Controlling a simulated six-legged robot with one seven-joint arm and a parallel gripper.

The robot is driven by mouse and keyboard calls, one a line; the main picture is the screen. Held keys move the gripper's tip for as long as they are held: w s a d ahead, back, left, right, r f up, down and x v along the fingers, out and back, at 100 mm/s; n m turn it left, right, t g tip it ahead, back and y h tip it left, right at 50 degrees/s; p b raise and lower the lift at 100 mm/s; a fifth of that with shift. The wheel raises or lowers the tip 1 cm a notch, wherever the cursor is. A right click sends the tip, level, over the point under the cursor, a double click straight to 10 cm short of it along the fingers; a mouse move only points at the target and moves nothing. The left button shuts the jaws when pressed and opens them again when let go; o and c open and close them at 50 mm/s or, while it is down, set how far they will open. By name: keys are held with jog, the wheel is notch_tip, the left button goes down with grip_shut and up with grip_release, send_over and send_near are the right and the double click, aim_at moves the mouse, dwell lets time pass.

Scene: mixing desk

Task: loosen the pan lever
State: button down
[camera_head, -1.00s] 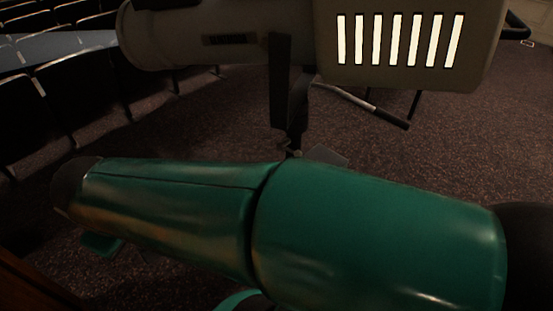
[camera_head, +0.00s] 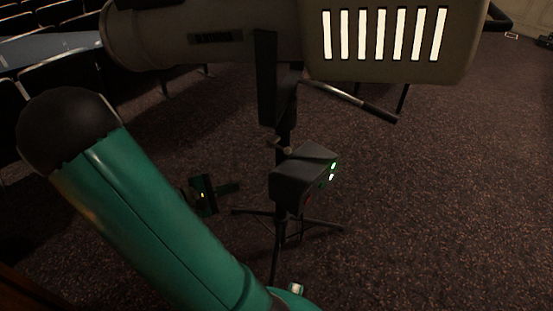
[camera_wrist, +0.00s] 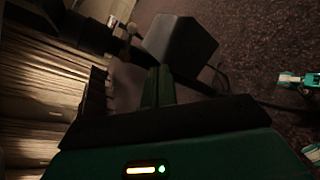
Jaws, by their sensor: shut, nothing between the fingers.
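The large beige spotlight (camera_head: 200,40) sits on a dark yoke (camera_head: 266,75) atop a black stand. A small metal lever (camera_head: 280,147) sticks out at the stand's collar below the yoke; I take it for the pan lever. It seems to show in the wrist view as a pale knob (camera_wrist: 131,29) at upper left. My gripper (camera_head: 238,187) is left of the stand and lower than the lever, fingers towards the right. In the wrist view my gripper (camera_wrist: 160,72) is shut and empty, apart from the lever.
A dark box (camera_head: 300,178) with green lights is on the stand just below the lever, close to my gripper. A chrome bar with a black grip (camera_head: 380,113) extends right from the spotlight. Seats (camera_head: 60,88) stand at left. The carpet (camera_head: 440,190) at right is clear.

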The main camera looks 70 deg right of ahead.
aim_at(274, 173)
jog(key=s+d+f+n+h, duration=0.1)
jog(key=s+d+f+n, duration=0.1)
jog(key=d, duration=0.3)
jog(key=s+d+f+n+h, duration=0.2)
jog(key=s+d, duration=0.1)
jog(key=d, duration=0.3)
jog(key=s+d+f+n+t+h, duration=0.1)
jog(key=s+d+f+n+h, duration=0.1)
jog(key=d, duration=0.4)
jog(key=shift+s, duration=0.4)
jog(key=shift+s+r, duration=0.25)
jog(key=shift+r, duration=0.35)
jog(key=shift+s+r, duration=0.2)
jog(key=shift+r, duration=0.4)
jog(key=shift+s+r, duration=0.35)
jog(key=shift+r, duration=0.3)
